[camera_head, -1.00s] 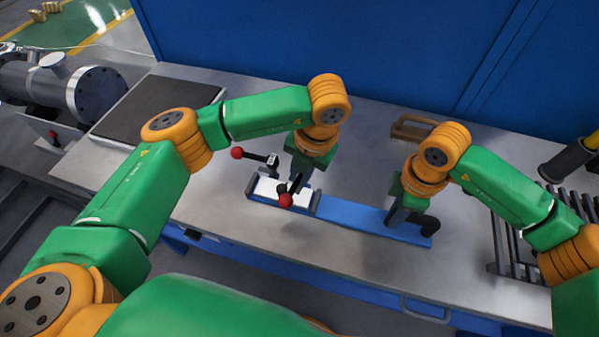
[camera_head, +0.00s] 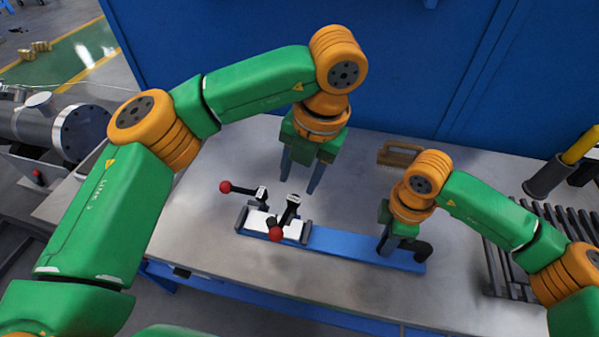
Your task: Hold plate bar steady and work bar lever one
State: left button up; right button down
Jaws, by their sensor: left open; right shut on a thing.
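The blue plate bar (camera_head: 345,243) lies along the table, with a white block (camera_head: 256,221) at its left end. Two black levers with red balls stand there: one ball (camera_head: 225,187) points left, the other ball (camera_head: 276,234) points toward me. Which one is lever one, I cannot tell. My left gripper (camera_head: 299,186) is open and empty, raised above and behind the levers, fingers pointing down. My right gripper (camera_head: 384,252) is shut on the bar's right end, beside a black curved handle (camera_head: 424,251). Its fingertips are partly hidden.
A brown brush-like block (camera_head: 399,155) lies at the back of the grey table (camera_head: 210,240). A slatted rack (camera_head: 540,235) and a dark cylinder with a yellow part (camera_head: 548,178) stand at the right. A blue wall (camera_head: 420,70) closes the back.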

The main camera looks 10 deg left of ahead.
dwell(0.4)
jog(key=c, duration=0.5)
grip_release()
jog(key=shift+c, duration=0.2)
